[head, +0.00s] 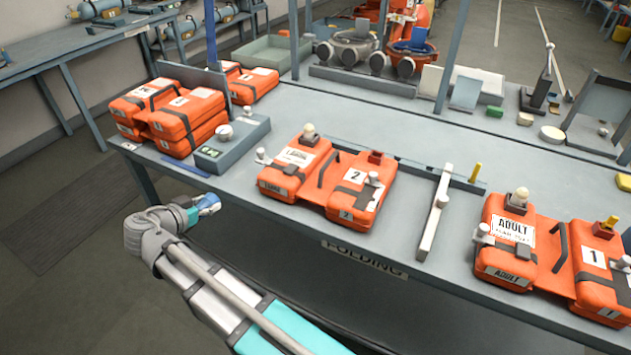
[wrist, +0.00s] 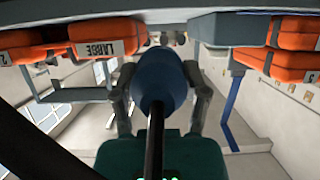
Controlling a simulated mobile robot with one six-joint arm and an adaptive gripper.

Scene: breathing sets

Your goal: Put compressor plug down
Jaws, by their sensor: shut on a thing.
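My gripper (head: 194,212) is in front of the table's near edge, below the grey box with a green label (head: 228,148). It is shut on the compressor plug, a rounded blue piece (head: 208,202) at its tip. In the wrist view the blue plug (wrist: 158,78) sits between the two grey fingers of my gripper (wrist: 160,92), with a black hose (wrist: 155,150) running from it toward the camera. The plug is held in the air, apart from the table. Its far end is hidden in the wrist view.
The grey table (head: 413,240) carries stacked orange packs (head: 185,118) at left, an orange set marked 2 (head: 325,190) in the middle and an ADULT set (head: 512,240) at right. Floor is free at left.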

